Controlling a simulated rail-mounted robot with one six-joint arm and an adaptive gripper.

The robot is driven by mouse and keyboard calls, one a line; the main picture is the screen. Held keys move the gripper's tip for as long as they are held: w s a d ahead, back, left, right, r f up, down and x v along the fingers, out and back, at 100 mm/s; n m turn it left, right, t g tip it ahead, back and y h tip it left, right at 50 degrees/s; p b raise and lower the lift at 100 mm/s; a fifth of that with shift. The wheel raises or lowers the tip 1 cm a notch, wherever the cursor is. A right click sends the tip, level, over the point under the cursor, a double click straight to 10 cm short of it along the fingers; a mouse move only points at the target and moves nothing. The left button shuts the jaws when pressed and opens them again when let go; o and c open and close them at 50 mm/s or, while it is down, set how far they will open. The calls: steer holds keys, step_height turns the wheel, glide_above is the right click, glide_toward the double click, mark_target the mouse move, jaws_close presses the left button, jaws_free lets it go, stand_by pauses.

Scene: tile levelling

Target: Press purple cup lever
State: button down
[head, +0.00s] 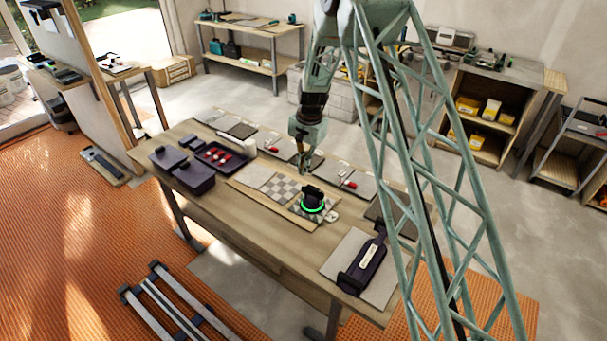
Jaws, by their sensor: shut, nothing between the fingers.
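A dark suction cup (313,200) with a glowing green ring around it stands on the checkered tile panel (279,187) on the wooden table. Its colour looks near black with a purple tint. A raised dark part on top looks like its lever, but it is too small to tell whether it is up or down. My gripper (301,170) points down, just above and slightly left of the cup in the picture. Its fingers are shut and empty. I cannot tell whether it touches the cup.
Dark purple boxes (194,177) and a tray with red and white pieces (222,157) stand at the table's left. A dark long-handled tool (366,262) lies on a grey tile (343,257) at the right. Several grey tiles line the back edge.

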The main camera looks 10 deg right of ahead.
step_height(320, 180, up, 9)
steer(key=shift+w+a, duration=0.35)
steer(key=shift+r, duration=0.1)
stand_by(0.5)
steer(key=s+r+n+t+b, duration=0.2)
steer(key=s+r+n+b, duration=0.25)
steer(key=s+r, duration=2.35)
steer(key=s+f+n+t+b, duration=0.1)
steer(key=s+n+b, duration=0.3)
steer(key=s, duration=3.2)
steer(key=shift+s+d+f+h+b, duration=0.25)
steer(key=shift+s+d+h+b, duration=0.2)
steer(key=shift+b, duration=0.2)
